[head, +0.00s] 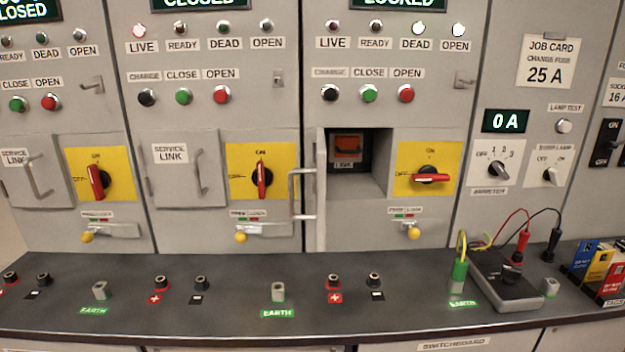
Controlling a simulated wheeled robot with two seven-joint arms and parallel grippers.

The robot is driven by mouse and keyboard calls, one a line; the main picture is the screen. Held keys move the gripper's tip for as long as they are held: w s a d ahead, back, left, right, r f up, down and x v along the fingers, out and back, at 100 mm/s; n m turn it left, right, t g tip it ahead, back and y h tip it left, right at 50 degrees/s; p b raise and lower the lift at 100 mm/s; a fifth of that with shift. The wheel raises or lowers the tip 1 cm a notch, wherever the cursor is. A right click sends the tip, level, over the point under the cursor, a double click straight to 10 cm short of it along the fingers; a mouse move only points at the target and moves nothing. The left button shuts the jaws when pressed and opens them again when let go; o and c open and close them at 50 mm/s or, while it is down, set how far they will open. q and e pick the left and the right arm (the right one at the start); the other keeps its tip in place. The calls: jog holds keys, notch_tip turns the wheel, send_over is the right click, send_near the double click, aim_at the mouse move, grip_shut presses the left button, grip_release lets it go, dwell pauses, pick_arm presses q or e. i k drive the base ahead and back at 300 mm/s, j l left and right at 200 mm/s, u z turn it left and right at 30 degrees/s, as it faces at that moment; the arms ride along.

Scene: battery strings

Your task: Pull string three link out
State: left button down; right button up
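The third panel from the left (390,110) has a sign reading LOCKED, with its DEAD and OPEN lamps lit. Its service compartment (365,175) stands open. The door (320,190) is swung out toward me at the left side, seen nearly edge-on, with its handle (303,192) to the left. Inside, a dark block with an orange-red part, apparently the link (348,146), sits at the back. The red rotary handle (432,178) on the yellow plate lies horizontal. Neither of my grippers is in view.
A green earth plug (459,272) stands on the bench by a grey meter (507,285) with red and black leads. Earth posts and red and black sockets (333,282) line the bench (225,310). Tags (600,268) stand at right. The two left compartments (187,168) are shut.

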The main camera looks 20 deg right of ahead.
aim_at(346, 146)
jog(key=i+j+z, duration=0.2)
jog(key=z, duration=0.25)
jog(key=i+j+z, duration=0.1)
jog(key=j+z, duration=0.4)
